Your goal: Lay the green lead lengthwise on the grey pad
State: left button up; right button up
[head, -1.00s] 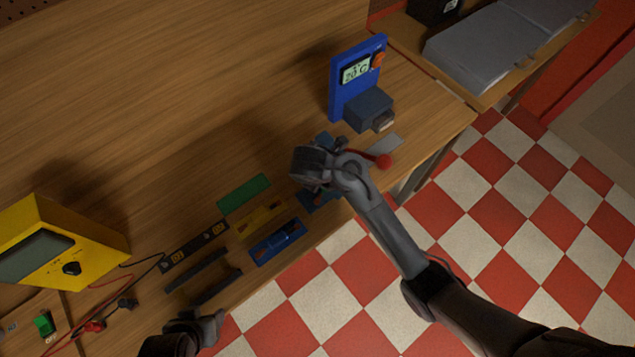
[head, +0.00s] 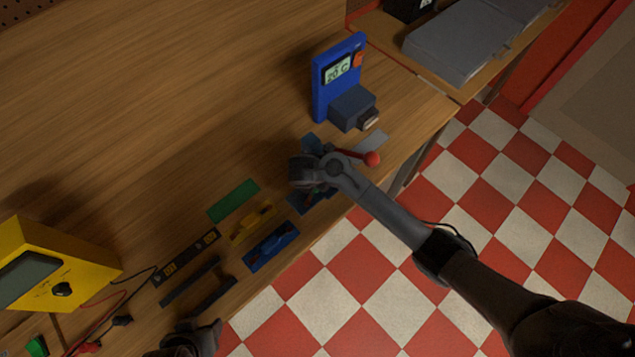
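The grey pad (head: 371,142) lies flat near the table's right edge, below the blue meter. I cannot make out the green lead; my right gripper and wrist may hide it. My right gripper (head: 316,182) is over a blue pad (head: 297,203), left of the grey pad. Its fingertips are mostly hidden, and some dark and reddish shapes show beneath it. I cannot tell whether it holds anything. My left gripper (head: 205,335) is at the bottom edge, near the black strips, and its opening is unclear.
A red-tipped rod (head: 372,159) sticks out beside my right wrist. A blue meter (head: 338,75) and yellow meter (head: 55,265) stand on the table.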

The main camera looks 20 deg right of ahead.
jog(key=shift+w+d+f, duration=0.1)
jog(key=shift+f, duration=0.25)
grip_shut()
jog(key=shift+r, duration=0.15)
